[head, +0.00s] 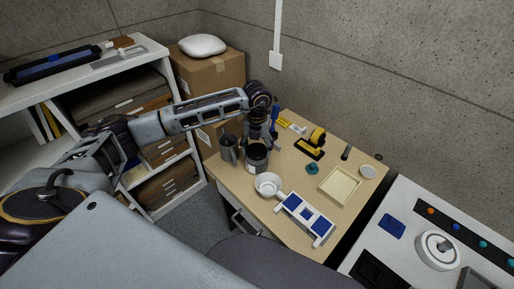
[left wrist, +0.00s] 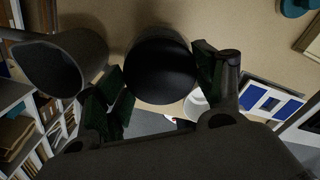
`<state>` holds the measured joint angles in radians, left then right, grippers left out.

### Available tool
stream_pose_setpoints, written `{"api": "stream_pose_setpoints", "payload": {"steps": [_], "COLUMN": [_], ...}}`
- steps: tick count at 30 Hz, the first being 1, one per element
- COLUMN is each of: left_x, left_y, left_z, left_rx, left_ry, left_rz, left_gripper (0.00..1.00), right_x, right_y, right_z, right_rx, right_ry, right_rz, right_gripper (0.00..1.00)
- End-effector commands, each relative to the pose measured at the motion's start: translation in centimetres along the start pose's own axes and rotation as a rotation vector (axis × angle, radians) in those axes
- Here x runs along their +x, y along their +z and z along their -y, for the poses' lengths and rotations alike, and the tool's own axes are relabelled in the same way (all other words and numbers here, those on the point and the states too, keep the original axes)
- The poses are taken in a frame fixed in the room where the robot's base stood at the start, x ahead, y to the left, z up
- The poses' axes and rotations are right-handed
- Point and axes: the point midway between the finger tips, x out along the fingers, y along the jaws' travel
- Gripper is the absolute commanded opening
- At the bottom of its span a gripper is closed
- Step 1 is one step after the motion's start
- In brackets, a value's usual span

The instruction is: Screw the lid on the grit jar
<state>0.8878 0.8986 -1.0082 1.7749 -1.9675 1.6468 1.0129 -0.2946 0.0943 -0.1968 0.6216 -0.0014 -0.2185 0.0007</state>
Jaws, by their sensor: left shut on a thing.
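The grit jar (head: 256,164) stands upright on the wooden table, dark with a pale label on its side. A round black lid (left wrist: 160,66) fills the space between my left fingers in the left wrist view and hides the jar beneath it. My left gripper (head: 262,138) reaches down over the jar from above, and its fingers (left wrist: 163,85) are shut on the lid, one on each side. The lid appears at the jar's mouth, but I cannot tell whether its threads are engaged. My right gripper is in neither view.
A grey pitcher (head: 228,150) stands close left of the jar. A white bowl (head: 268,185) and a white-and-blue rack (head: 291,202) are in front. A cream tray (head: 325,187), a teal piece (head: 312,169) and a yellow-black dispenser (head: 316,139) lie to the right.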

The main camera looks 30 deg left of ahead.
Motion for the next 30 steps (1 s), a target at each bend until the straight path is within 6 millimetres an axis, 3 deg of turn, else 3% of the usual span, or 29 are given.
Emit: {"api": "stream_pose_setpoints", "payload": {"steps": [21,30], "left_x": [0.1,0.0], "left_y": [0.1,0.0], "left_z": [0.0,0.0], "left_rx": [0.369,0.39], "left_ry": [0.0,0.0], "left_rz": [0.002,0.001], "left_gripper": [0.47,0.47], "right_x": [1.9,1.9], "right_y": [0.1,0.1], "right_z": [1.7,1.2], "right_rx": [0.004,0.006], "right_ry": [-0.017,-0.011], "right_rz": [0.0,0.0], "right_gripper": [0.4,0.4]}}
